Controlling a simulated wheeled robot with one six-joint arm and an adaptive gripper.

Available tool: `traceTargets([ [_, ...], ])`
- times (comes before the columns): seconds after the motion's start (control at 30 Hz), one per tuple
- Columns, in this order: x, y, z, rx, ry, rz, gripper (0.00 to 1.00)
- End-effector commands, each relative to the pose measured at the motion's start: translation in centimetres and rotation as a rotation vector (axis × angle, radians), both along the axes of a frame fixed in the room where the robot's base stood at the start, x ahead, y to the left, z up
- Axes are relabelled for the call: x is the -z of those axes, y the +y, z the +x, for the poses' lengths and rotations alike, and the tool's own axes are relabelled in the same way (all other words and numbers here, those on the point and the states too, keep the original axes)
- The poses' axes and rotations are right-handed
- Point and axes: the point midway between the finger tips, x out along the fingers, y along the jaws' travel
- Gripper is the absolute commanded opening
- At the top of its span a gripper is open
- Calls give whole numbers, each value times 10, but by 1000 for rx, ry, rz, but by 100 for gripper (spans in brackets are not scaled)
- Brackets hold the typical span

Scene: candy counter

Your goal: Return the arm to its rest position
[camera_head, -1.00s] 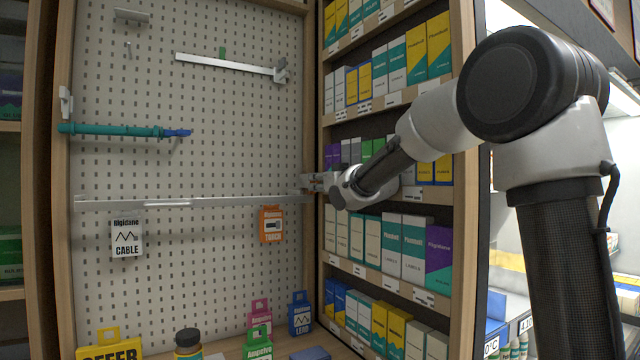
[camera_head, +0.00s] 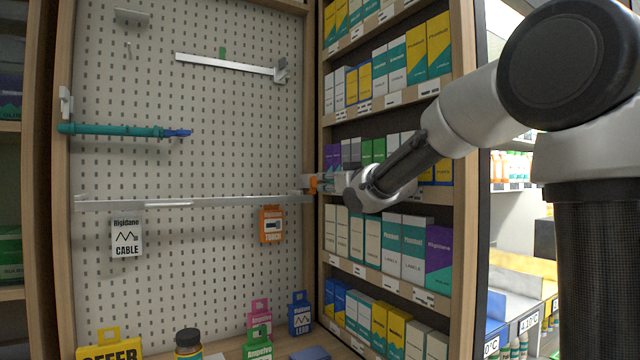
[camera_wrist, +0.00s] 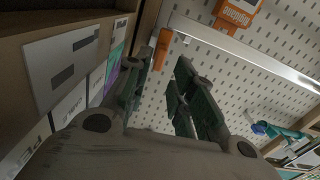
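My gripper (camera_head: 322,183) is near the right end of the lower silver rail (camera_head: 230,200), at the corner of the pegboard and the side shelves. In the wrist view my gripper's two dark green fingers (camera_wrist: 160,85) stand apart, with no item held between them. A small orange piece (camera_head: 312,184) shows at the gripper's tip. It also shows beyond the fingers in the wrist view (camera_wrist: 160,49), by the rail's end; whether a finger touches it I cannot tell. My arm reaches in from the right, in front of the shelves.
An orange torch pack (camera_head: 272,225) and a white cable pack (camera_head: 126,237) hang below the rail. Boxed goods (camera_head: 413,248) fill the side shelves close to my arm. Several packs and a bottle (camera_head: 188,345) stand at the bottom. A teal rod (camera_head: 110,130) sticks out at left.

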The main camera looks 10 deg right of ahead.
Motion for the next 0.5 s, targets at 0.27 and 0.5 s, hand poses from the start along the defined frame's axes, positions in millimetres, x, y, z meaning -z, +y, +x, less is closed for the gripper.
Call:
traceTargets([
  [0.27,0,0,0,0,0,0,25],
  [0.5,53,-17,-2,62,177,-89,25],
])
